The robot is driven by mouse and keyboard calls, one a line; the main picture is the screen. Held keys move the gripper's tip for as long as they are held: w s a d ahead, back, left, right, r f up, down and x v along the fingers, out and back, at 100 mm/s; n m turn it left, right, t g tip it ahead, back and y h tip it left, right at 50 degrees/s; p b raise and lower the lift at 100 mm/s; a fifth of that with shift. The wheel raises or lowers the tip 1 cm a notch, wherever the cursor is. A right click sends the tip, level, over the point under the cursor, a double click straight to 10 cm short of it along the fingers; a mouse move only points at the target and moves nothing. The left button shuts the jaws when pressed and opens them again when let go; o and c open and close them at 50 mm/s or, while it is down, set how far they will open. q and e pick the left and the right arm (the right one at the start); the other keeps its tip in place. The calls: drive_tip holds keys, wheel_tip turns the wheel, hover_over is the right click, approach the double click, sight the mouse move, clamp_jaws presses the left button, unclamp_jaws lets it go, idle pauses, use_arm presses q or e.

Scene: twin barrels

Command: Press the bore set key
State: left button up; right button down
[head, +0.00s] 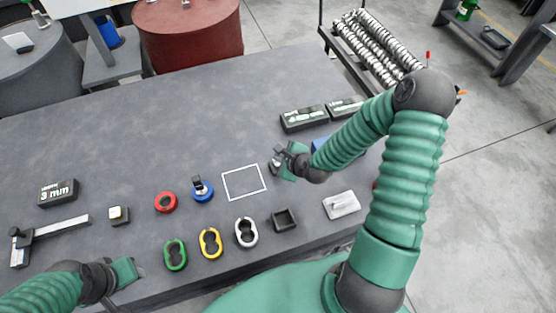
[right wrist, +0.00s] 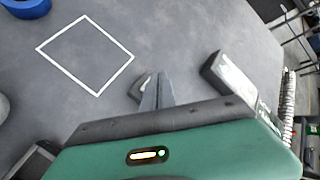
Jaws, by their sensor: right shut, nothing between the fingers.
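My right gripper (head: 283,160) is shut and empty, low over the table on the right of the white square outline. In the right wrist view its closed fingers (right wrist: 157,88) point at a small dark block (right wrist: 138,88), which is partly hidden by them. In the head view this block (head: 275,168) sits by the fingertips; I cannot tell whether they touch. No readable label shows which thing is the bore set key. A small black block with a pale, yellow-edged top (head: 119,215) stands at the left. My left gripper (head: 138,271) is at the front left edge, its jaws unclear.
Two display boxes (head: 303,118) stand beyond my right gripper. A "9 mm" display (head: 58,192) and a caliper-like tool (head: 48,234) lie left. Red (head: 165,202) and blue (head: 202,195) rings and several twin-hole pieces (head: 210,243) stand in front. The table's far middle is clear.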

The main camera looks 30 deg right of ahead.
drive_tip(key=shift+f+b, duration=0.35)
drive_tip(key=shift+f, duration=0.2)
idle(0.5)
idle(0.4)
drive_tip(key=shift+d+r+p, duration=0.1)
drive_tip(key=shift+r+p, duration=0.9)
drive_tip(key=shift+p, duration=0.05)
wheel_tip(320, 180, up, 5)
drive_tip(key=p, duration=0.5)
